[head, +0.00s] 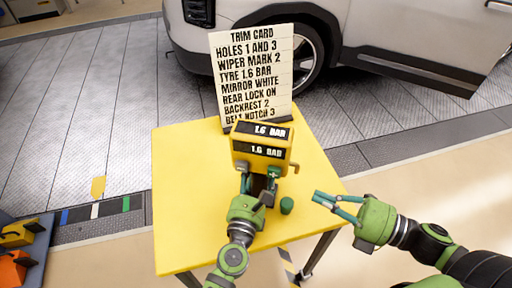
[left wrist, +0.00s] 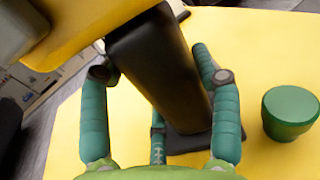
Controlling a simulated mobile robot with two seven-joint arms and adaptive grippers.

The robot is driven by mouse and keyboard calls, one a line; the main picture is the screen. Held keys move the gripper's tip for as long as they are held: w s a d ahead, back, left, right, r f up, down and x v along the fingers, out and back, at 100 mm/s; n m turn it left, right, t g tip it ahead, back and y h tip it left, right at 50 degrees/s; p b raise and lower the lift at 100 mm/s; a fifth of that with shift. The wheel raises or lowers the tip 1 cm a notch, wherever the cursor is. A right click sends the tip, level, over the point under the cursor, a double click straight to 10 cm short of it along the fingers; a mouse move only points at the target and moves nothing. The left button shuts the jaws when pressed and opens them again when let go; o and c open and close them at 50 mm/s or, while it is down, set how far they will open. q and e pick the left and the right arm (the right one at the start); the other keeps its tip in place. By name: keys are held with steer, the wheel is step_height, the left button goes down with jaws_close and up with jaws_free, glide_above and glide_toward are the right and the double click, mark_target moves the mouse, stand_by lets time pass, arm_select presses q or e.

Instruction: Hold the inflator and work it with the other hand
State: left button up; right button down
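A green round knob-like piece (head: 287,205) stands on the table right of my left gripper; it also shows in the left wrist view (left wrist: 290,112). A trim card (head: 253,75) stands behind the inflator, listing TYRE 1.6 BAR. A car (head: 400,45) is beyond. The table's left side is clear.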

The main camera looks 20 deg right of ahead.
arm_select(q)
steer(key=shift+o, duration=1.1)
